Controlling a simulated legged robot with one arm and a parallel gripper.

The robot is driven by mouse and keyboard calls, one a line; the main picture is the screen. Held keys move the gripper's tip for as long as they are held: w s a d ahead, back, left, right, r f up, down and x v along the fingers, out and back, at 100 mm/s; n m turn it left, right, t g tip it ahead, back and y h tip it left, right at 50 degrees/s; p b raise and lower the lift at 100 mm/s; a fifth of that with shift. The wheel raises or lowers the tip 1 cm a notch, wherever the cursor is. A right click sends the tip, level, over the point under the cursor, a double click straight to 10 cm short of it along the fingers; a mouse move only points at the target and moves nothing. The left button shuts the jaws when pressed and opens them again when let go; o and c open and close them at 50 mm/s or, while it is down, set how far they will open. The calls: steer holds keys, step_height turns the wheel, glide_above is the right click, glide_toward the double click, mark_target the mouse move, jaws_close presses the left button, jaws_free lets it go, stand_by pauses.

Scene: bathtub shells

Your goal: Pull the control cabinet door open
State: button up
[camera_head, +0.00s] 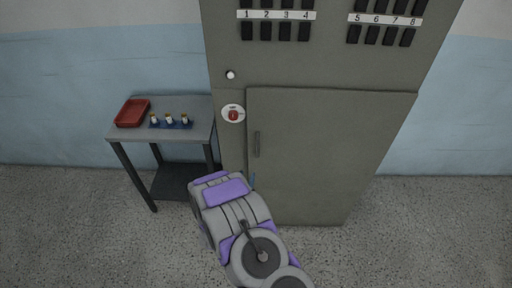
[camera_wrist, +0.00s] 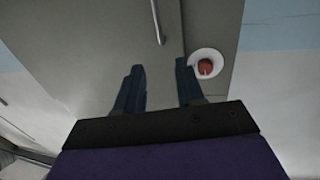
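The grey control cabinet (camera_head: 225,60) stands against the wall. Its door (camera_head: 330,150) is flush with the front and looks shut. A dark vertical handle (camera_head: 256,144) sits near the door's left edge; in the wrist view the handle (camera_wrist: 157,22) shows at the top, beyond the fingertips. My gripper (camera_head: 252,180) is in front of the lower left of the door, below the handle, mostly hidden by my arm. In the wrist view my gripper (camera_wrist: 160,72) has its two blue fingers apart with nothing between them. A red rotary switch (camera_head: 233,114) on a white disc is left of the handle.
A small grey table (camera_head: 190,104) stands left of the cabinet, holding a red tray (camera_head: 132,113) and a blue rack (camera_head: 171,123) of small items. A white knob (camera_head: 230,75) and rows of numbered black switches (camera_head: 276,30) are above the door. The floor (camera_head: 420,240) at right is clear.

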steer(key=b+x, duration=0.2)
steer(key=x, duration=1.5)
steer(key=shift+w+d, duration=0.1)
steer(key=shift+c, duration=0.4)
jaws_close()
